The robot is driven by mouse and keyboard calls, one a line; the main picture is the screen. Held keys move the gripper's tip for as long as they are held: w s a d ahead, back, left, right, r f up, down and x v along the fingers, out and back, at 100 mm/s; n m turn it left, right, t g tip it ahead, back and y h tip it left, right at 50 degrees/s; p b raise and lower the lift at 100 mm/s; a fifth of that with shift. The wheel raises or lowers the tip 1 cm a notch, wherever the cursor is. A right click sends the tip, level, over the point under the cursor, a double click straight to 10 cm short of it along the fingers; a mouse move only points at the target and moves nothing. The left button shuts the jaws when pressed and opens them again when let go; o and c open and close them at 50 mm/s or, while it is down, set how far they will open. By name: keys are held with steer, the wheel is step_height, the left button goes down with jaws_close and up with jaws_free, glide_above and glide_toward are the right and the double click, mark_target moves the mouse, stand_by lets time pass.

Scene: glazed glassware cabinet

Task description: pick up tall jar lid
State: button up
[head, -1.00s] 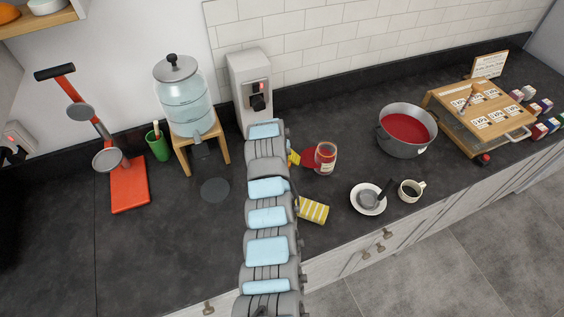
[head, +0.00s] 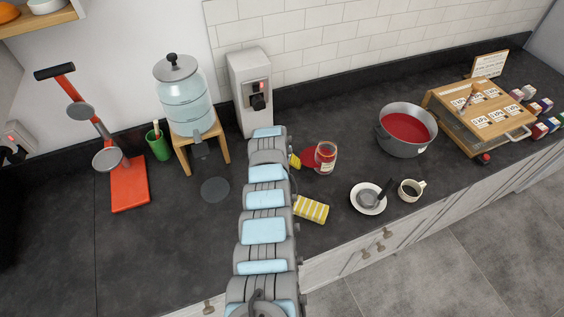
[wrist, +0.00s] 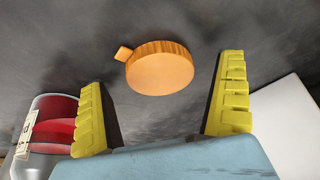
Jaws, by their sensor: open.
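A round, orange-tan lid (wrist: 160,68) with a small square tab on its left edge shows in the wrist view, on the dark counter. My gripper (wrist: 168,105) is open, its yellow fingers apart, one to either side of the lid in the picture and nearer the camera. Nothing is held between them. In the head view a yellow part of my gripper (head: 295,161) shows beside my arm, which hides the lid there. A glass jar with red contents (head: 325,157) stands to the right of it, and also shows at left in the wrist view (wrist: 52,125).
A flat red patch (head: 308,156) lies beside the jar. A yellow-striped cloth (head: 311,209) lies nearer the front edge. A grey-white dispenser (head: 249,92) stands behind my arm. A pot of red liquid (head: 406,130), saucer (head: 356,203) and mug (head: 411,190) are to the right.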

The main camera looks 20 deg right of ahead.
steer(key=shift+w+f, duration=0.1)
steer(key=shift+f, duration=0.1)
steer(key=shift+c, duration=0.3)
steer(key=c, duration=0.8)
steer(key=shift+c, duration=0.2)
